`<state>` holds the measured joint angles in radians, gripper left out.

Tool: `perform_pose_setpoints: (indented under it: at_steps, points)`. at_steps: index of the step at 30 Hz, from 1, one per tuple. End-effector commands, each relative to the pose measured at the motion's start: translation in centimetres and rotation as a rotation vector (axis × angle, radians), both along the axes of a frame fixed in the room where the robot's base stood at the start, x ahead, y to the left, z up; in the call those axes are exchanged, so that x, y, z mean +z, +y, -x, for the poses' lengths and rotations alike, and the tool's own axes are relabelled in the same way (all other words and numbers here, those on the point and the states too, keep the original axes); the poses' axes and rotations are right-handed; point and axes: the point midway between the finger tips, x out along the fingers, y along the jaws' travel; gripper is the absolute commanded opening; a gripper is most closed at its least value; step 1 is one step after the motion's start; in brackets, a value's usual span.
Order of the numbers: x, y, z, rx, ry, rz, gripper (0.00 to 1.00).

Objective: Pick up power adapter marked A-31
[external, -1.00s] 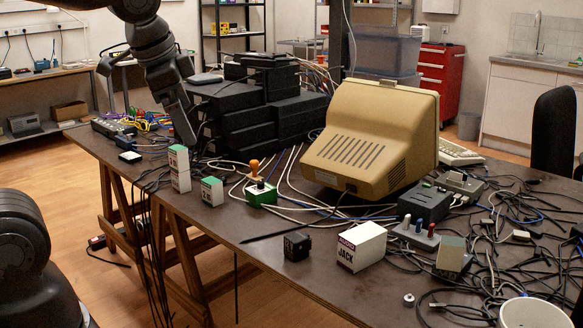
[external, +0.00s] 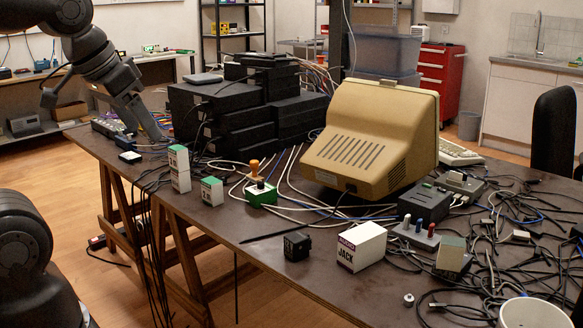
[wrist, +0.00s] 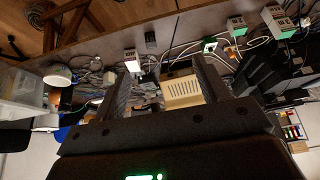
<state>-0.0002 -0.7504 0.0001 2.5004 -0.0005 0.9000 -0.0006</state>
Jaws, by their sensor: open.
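A small black block-shaped adapter (external: 297,246) stands near the front edge of the dark table, left of a white box marked JACK. A pale label shows on it, but I cannot read A-31. In the wrist view the black block (wrist: 150,38) is small and far off, near the table edge. My gripper (external: 158,134) is at the far left end of the table, well away from the block. In the wrist view my gripper (wrist: 162,66) has its two fingers wide apart, with nothing held between them.
The white JACK box (external: 361,247) stands beside the block. Green-and-white boxes (external: 180,169) and a green joystick base (external: 261,194) stand to its left. Stacked black units (external: 235,115) and a beige monitor (external: 370,135) fill the back. Cables clutter the right; the table's front middle is mostly bare.

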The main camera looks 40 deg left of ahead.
Motion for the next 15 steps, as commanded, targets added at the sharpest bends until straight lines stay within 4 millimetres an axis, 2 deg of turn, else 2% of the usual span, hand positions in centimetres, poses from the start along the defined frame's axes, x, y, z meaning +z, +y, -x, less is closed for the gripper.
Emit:
perform_pose_setpoints:
  at_steps: [9,11,15]
  points:
    - [0.1,0.0,-0.3,-0.002,0.005,-0.001,0.65]
    - [0.1,-0.1,-0.9,-0.005,0.014,-0.001,0.65]
    - [0.1,-0.3,-3.4,-0.016,0.054,-0.005,0.65]
